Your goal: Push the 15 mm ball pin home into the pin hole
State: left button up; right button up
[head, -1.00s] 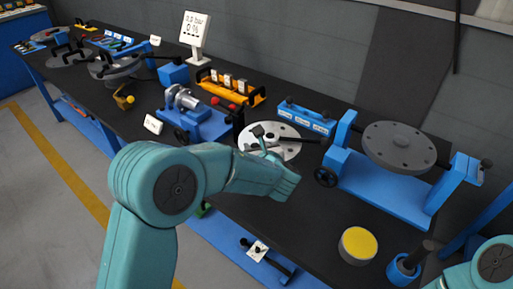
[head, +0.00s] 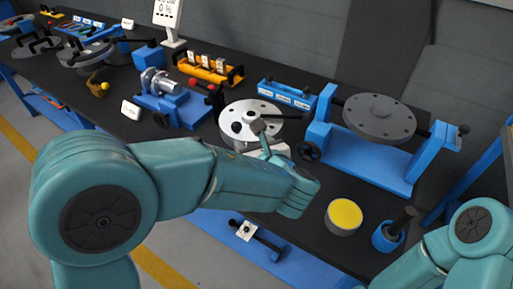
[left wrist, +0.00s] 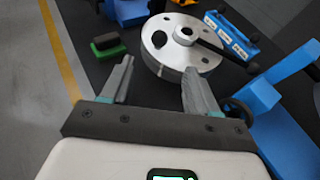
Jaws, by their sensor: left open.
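A silver flanged disc (head: 240,112) with small holes lies on the black bench, and it also shows in the left wrist view (left wrist: 165,62). It has a dark round opening, a raised hub and a black handle (left wrist: 225,52). My left gripper (head: 268,142) is at the near side of the disc, partly hidden by its own arm. In the left wrist view its two fingers (left wrist: 160,88) are apart with nothing between them, pointing toward the disc. I cannot surely identify the ball pin or its hole. My right arm shows at lower right; its gripper is out of view.
A blue stand with a grey disc (head: 380,117) is right of the flanged disc. A yellow-topped cylinder (head: 344,216) and a blue cup with a black handle (head: 389,236) stand nearer. A blue labelled rack (head: 287,95) and an orange tray (head: 210,70) are behind.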

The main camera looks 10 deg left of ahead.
pick_arm(q)
jog(key=v, duration=0.2)
jog(key=shift+s+d+r, duration=0.1)
jog(key=shift+s+d, duration=0.05)
jog(key=shift+s, duration=0.1)
dwell(0.5)
